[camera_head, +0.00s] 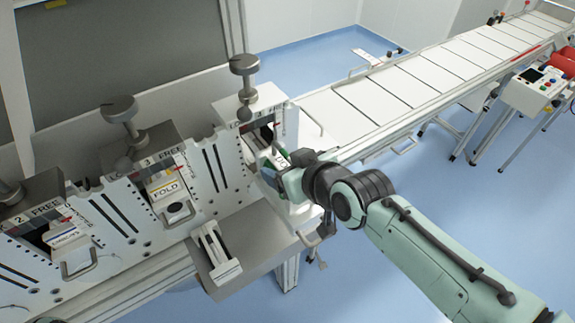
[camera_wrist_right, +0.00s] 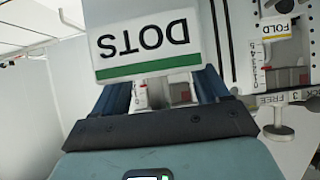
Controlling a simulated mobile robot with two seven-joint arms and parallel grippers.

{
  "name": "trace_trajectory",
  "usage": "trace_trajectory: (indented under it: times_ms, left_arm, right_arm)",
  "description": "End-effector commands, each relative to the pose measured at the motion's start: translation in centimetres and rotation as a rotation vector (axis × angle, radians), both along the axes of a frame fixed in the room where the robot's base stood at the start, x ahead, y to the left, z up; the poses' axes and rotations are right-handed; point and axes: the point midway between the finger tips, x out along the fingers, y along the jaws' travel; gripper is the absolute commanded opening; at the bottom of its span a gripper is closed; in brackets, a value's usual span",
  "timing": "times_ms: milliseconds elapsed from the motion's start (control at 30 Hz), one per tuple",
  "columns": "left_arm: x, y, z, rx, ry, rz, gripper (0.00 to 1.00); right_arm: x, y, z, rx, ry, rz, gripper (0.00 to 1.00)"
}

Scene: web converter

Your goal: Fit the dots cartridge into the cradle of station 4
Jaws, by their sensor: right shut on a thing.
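The dots cartridge (camera_wrist_right: 147,40) is a white block with a green stripe and the word DOTS, upside down in the right wrist view. My right gripper (camera_wrist_right: 160,92) is shut on it. In the head view my right gripper (camera_head: 282,176) is at the front of station 4 (camera_head: 284,128), the rightmost station of the row. A small white and green part of the cartridge (camera_head: 277,158) shows at the opening there. The cradle inside is mostly hidden, so I cannot tell how deep the cartridge sits. My left gripper is not in view.
Station 3 holds a cartridge marked FOLD (camera_head: 165,191), and another labelled cartridge (camera_head: 66,238) sits at station 2. A knobbed lever (camera_head: 244,66) stands above station 4. A grey shelf (camera_head: 252,242) projects below. A conveyor (camera_head: 420,80) runs to the back right.

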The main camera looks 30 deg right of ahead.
Motion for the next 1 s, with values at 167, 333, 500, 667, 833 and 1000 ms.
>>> trace_trajectory:
  times_ms: [167,333,500,667,833,1000]
  left_arm:
    - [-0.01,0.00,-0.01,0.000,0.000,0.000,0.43]
    - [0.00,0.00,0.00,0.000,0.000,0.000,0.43]
    - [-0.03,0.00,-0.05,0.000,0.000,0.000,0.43]
    - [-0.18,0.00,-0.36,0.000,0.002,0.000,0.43]
    - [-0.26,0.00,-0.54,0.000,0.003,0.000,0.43]
    - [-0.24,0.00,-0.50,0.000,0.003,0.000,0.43]
  right_arm:
    - [0.04,0.01,0.20,0.000,-0.005,0.001,0.17]
    - [0.03,0.01,0.22,0.000,-0.005,0.001,0.17]
    - [0.03,0.01,0.19,0.000,-0.005,0.001,0.17]
    - [0.03,0.01,0.16,0.000,-0.005,0.001,0.17]
    - [0.02,0.02,0.18,-0.001,-0.004,0.001,0.17]
    - [0.03,0.01,0.21,0.000,-0.005,0.001,0.17]
